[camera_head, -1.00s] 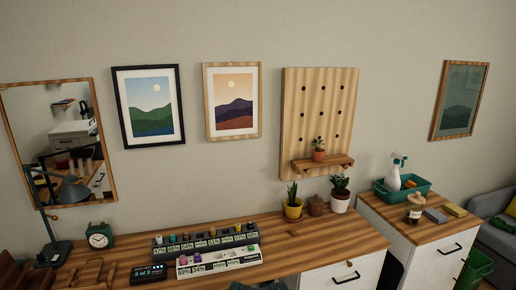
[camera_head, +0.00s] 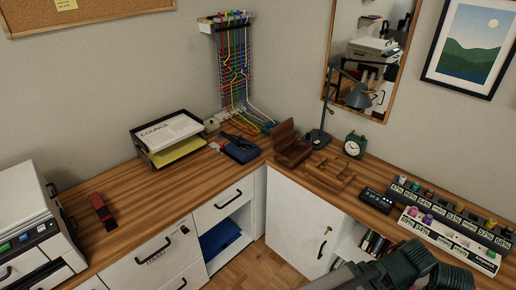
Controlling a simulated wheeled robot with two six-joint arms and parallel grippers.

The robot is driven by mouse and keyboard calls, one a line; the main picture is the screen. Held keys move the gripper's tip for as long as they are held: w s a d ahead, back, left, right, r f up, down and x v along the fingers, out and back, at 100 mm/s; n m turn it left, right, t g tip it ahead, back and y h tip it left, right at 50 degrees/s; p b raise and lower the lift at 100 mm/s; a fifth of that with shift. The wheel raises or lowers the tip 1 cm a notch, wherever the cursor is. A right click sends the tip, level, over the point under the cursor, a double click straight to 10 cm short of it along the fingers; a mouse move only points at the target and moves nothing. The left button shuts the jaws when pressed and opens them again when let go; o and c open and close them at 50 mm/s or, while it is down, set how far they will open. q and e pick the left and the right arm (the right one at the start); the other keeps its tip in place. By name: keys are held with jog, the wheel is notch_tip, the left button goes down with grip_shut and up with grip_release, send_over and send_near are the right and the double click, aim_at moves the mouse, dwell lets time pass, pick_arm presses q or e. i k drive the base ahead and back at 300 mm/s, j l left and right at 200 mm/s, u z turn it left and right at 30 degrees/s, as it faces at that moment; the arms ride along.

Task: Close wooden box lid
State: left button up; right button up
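A reddish-brown wooden box (camera_head: 292,154) stands on the desk near the inner corner, left of the desk lamp. Its lid (camera_head: 284,133) looks raised, standing up at the back left of the box. The inside is too small to make out. Dark green and grey parts of one of my arms show at the bottom right edge, well apart from the box. No gripper fingertips can be made out.
A dark blue object (camera_head: 240,150) lies left of the box and a wooden rack (camera_head: 330,176) lies right of it. The desk lamp (camera_head: 318,137) and green clock (camera_head: 354,145) stand behind. A paper tray (camera_head: 168,138) is further left. The left counter's front is mostly clear.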

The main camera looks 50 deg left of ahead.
aim_at(283, 133)
jog(key=u, duration=1.35)
